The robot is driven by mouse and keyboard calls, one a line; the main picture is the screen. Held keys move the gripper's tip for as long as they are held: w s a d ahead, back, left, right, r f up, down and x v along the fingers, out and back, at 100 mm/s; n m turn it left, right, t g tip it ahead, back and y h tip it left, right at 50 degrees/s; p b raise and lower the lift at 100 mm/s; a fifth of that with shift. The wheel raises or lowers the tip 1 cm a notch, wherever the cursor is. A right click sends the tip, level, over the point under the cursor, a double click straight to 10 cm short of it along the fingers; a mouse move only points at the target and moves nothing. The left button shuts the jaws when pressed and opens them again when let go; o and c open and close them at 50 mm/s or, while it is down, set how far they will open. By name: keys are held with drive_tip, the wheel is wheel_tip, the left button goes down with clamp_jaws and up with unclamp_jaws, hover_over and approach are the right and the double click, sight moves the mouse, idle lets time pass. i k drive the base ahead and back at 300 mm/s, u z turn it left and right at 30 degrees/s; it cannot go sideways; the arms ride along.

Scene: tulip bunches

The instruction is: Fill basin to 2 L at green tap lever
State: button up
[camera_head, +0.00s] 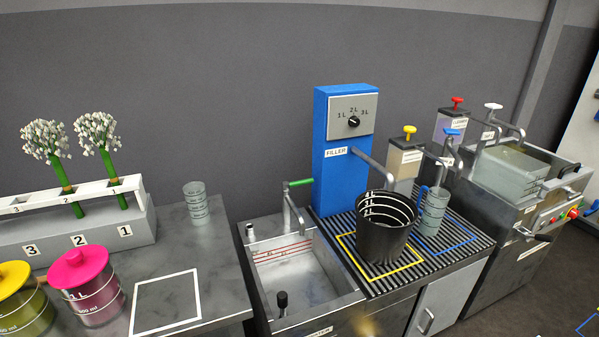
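The basin (345,293) is a grey metal sink in the middle of the counter, with red level lines (283,253) on its back wall. Their figures are too small to read, and I cannot tell whether water stands in it. The green tap lever (299,183) points right on top of a thin grey tap (287,212) behind the basin. No stream shows under the tap. A dark upright knob or plug (282,299) stands at the basin's front left. I do not see my gripper clearly; only a blurred brownish patch shows at the bottom edge.
A black bucket (384,240) and a clear jug (432,214) stand on the ribbed drainer right of the basin. Behind is a blue filler (328,185) with a dial. On the left table are a clear beaker (196,204), a pink-lidded jar (92,290) and a flower rack (150,222).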

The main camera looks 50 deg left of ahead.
sight(301, 183)
drive_tip(key=u, duration=0.5)
drive_tip(key=i, duration=0.9)
drive_tip(key=u, duration=1.3)
drive_tip(key=i, duration=0.5)
drive_tip(key=u, duration=0.45)
